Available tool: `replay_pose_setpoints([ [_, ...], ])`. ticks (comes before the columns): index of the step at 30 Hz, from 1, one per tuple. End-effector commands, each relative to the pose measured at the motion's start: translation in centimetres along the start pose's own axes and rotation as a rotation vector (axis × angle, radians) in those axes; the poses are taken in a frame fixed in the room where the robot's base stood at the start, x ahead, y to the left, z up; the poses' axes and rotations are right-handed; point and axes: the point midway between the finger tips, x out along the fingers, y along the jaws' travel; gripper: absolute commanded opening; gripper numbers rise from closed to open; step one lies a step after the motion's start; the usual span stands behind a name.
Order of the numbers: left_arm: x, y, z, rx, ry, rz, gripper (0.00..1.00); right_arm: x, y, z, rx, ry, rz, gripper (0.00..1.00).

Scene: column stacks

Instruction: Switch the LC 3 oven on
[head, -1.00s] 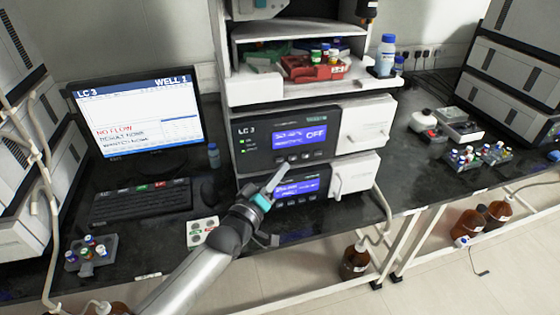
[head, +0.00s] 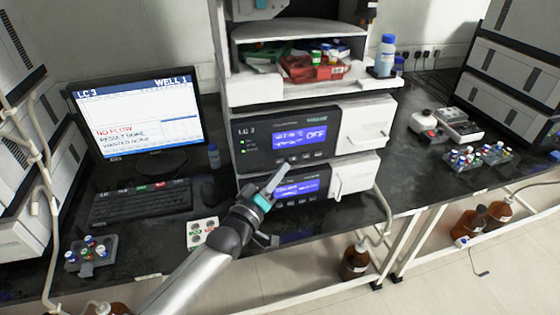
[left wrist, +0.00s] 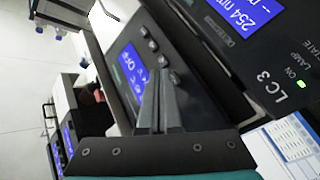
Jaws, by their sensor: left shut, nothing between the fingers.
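Two stacked instrument units stand in the middle of the head view. The upper unit (head: 262,150) is marked LC 3, has small green lights, and its blue display reads OFF on the right. The lower unit (head: 328,190) has a blue display partly behind my gripper. I cannot read which one is the oven. My left gripper (head: 284,172) is shut and empty, pointing up in front of the lower unit. In the left wrist view, its fingertips (left wrist: 160,85) are close to a row of buttons (left wrist: 162,60) beside a blue display (left wrist: 132,70); contact cannot be told. My right gripper is out of view.
A monitor (head: 135,120) reading NO FLOW and a keyboard (head: 140,201) stand on the left. A red tray (head: 315,70) and a blue-capped bottle (head: 385,58) are on top of the stack. Brown bottles (head: 355,262) stand below the bench.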

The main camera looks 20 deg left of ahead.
Motion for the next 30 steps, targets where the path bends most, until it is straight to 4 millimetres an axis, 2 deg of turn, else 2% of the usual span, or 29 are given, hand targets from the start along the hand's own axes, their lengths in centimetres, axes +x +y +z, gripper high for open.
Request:
replay_pose_setpoints([
  [30,0.61,-0.44,-0.43,-0.001,0.000,0.000,0.00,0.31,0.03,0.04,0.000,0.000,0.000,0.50],
])
